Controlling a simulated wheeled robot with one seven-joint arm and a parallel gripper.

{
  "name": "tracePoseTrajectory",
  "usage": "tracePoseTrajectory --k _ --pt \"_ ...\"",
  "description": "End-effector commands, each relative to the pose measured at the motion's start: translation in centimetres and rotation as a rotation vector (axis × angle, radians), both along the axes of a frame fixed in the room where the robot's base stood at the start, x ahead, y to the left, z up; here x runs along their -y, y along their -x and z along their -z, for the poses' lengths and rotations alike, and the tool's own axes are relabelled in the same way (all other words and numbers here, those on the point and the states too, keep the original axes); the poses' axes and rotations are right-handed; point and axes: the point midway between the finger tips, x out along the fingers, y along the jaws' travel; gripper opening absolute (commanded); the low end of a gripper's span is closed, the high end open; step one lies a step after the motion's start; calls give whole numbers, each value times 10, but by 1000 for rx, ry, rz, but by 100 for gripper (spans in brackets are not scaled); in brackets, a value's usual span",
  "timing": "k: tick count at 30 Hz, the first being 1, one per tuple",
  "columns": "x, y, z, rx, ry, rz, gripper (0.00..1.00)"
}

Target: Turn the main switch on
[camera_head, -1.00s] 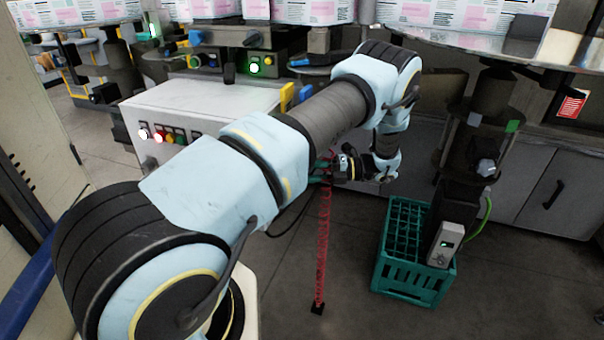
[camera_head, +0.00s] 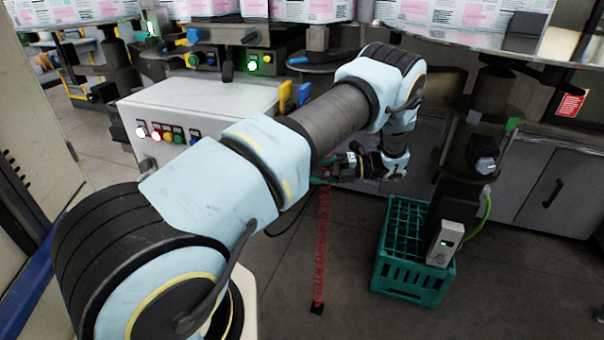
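A white control cabinet (camera_head: 205,100) stands at the left centre, partly behind my arm. Its front carries a row of coloured buttons (camera_head: 167,136), white, red, yellow, green and dark. A small grey part (camera_head: 147,163) sits below them, too small to identify. I cannot pick out for sure which part is the main switch; it may be hidden behind my arm. My gripper (camera_head: 322,170) is at the picture's centre, to the right of the cabinet, with its fingers pointing left. It is small and dark against a red coiled cable, so its opening cannot be made out.
A green crate (camera_head: 412,278) stands on the floor at right, with a grey device (camera_head: 444,243) at its corner. Labeller parts with a lit green button (camera_head: 252,65) line the back. Grey cupboards (camera_head: 560,185) stand at right.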

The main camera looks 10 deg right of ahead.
Motion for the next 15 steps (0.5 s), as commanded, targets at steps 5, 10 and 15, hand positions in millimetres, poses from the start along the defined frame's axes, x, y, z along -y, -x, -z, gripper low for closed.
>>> tracePoseTrajectory --k 5,10,15 --pt "38 4 2 3 4 4 82" --pt "66 7 -1 1 2 3 82" --pt "80 9 -4 0 1 1 82"
